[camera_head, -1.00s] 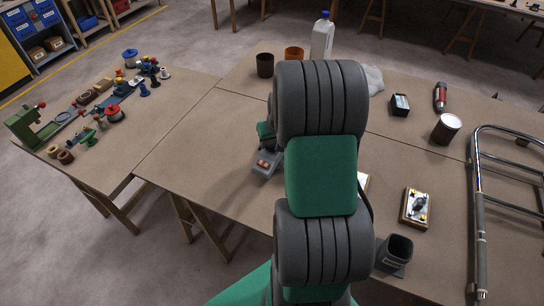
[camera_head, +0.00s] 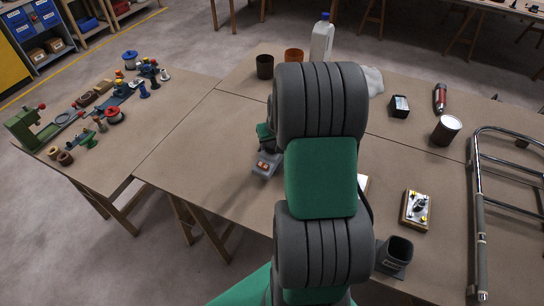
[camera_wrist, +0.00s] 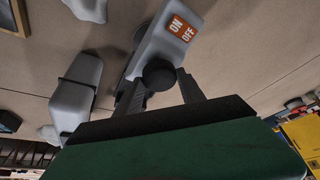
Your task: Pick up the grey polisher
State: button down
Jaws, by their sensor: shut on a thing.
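The grey polisher (camera_wrist: 149,48) is a pale grey tool with an orange ON/OFF label, in the upper middle of the wrist view. My gripper (camera_wrist: 160,80) is shut on it, with a dark finger on each side of its near part and a round dark knob between them. In the head view the polisher (camera_head: 264,171) shows its orange patch just left of my arm. My arm hides part of it there, and most of my gripper. I cannot tell how far it stands off the table.
A white board with a device (camera_head: 416,208) and a dark square cup (camera_head: 394,254) are right of my arm. A chrome tube frame (camera_head: 480,215) stands at the far right. Pots (camera_head: 265,66) and a white bottle (camera_head: 321,42) stand at the back. The table's left front is clear.

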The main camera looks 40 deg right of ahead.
jog(key=shift+r, duration=0.2)
jog(key=shift+r+b, duration=0.5)
jog(key=shift+r, duration=0.25)
jog(key=s+a+r+b, duration=0.2)
jog(key=s+a+r, duration=0.1)
jog(key=s+r, duration=0.2)
jog(key=s+a+r+b, duration=0.2)
jog(key=s+r, duration=0.4)
jog(key=s, duration=0.1)
jog(key=shift+s+a+r, duration=0.2)
jog(key=shift+s+a, duration=0.2)
jog(key=c, duration=1.2)
grip_release()
jog(key=shift+c, duration=0.2)
jog(key=shift+f, duration=0.1)
grip_shut()
jog(key=shift+a, duration=0.1)
